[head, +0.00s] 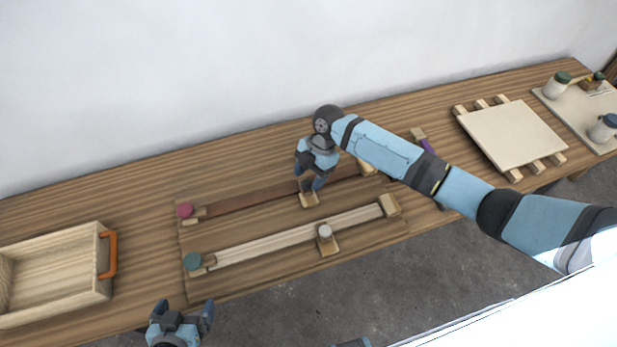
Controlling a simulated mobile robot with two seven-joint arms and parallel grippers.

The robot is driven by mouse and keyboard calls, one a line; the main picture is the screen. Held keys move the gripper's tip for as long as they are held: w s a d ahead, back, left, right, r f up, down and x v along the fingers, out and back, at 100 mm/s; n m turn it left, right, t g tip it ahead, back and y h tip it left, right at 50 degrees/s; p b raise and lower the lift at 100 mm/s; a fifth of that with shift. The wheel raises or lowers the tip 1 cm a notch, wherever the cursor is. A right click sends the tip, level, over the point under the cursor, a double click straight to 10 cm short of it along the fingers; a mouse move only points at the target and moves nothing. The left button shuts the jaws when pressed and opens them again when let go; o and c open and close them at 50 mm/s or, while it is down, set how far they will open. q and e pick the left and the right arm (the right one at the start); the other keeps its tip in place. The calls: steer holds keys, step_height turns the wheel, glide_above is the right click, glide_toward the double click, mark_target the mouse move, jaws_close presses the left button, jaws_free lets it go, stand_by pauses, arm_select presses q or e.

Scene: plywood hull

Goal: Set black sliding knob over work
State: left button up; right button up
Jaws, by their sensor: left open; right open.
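A board (290,245) on the bench carries two wooden rails. The far rail (245,199) is dark, and its slider has a light wooden base (309,200). My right gripper (309,186) points down directly over that slider with its jaws open. The fingers cover whatever knob is on it, so I cannot see a black knob or tell whether the fingers touch it. The near rail (270,242) is pale, and its slider carries a pale grey knob (325,231). My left gripper (182,310) is open and empty at the bench's front edge.
A red knob (184,210) and a teal knob (192,261) sit at the rails' left ends. A wooden tray with an orange handle (108,254) is at left. A pale slatted panel (512,135) and several jars (557,86) are at right.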

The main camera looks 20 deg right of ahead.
steer(key=b+v, duration=0.1)
steer(key=v, duration=1.1)
steer(key=shift+r+b, duration=0.35)
steer(key=shift+b, duration=0.05)
steer(key=shift+d, duration=0.1)
